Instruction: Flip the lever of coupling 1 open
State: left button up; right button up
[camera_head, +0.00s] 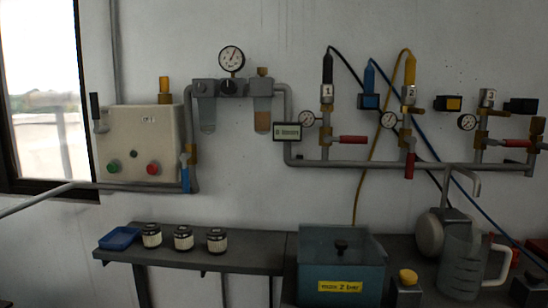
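Coupling 1 (327,93) stands upright on the wall pipework, marked by a white tag with a 1. A black plug (327,68) sits in its top with a black hose running from it. Below it is a brass fitting with a gauge (307,118) at its left. A red-handled lever (352,139) lies horizontal on the riser below, pointing right. A separate small lever on the coupling itself is too small to make out. Neither of my grippers is in view.
Coupling 2 (409,95) holds a yellow plug; its red lever (409,165) hangs down. Coupling 3 (487,98) is at the right. A sign (287,131) is left of coupling 1. Below are a teal box (341,272), a clear jug (461,265) and a shelf (250,252) with jars.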

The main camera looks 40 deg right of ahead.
aim_at(341, 139)
jog(key=z, duration=1.55)
jog(key=l+z, duration=0.35)
jog(key=z, duration=0.15)
